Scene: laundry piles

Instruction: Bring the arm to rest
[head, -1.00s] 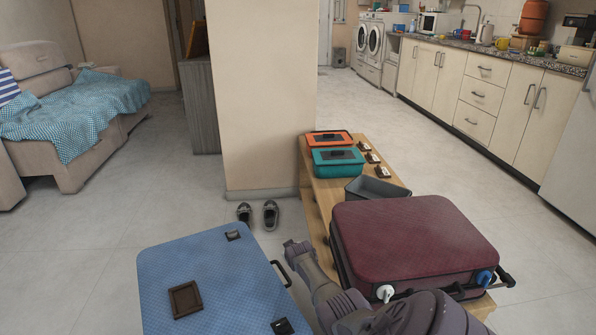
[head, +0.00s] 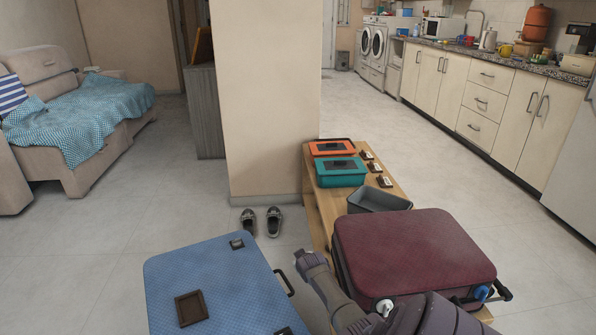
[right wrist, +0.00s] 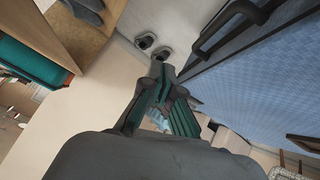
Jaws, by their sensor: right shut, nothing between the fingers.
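My right arm comes in from the bottom of the head view, between the blue suitcase and the maroon suitcase. My right gripper (head: 310,262) points away from me near the bench's left side. In the right wrist view its dark green-edged fingers (right wrist: 167,88) are closed together with nothing between them. The blue suitcase's surface and black handle fill the right of that view, beside the fingers. My left gripper is not in view.
A blue suitcase (head: 215,285) is at front left, a maroon suitcase (head: 415,250) at right. A wooden bench (head: 397,183) carries an orange box (head: 322,148), a teal box (head: 340,175) and a grey bin (head: 375,198). Shoes (head: 261,220) stand by the wall. Floor is open at left.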

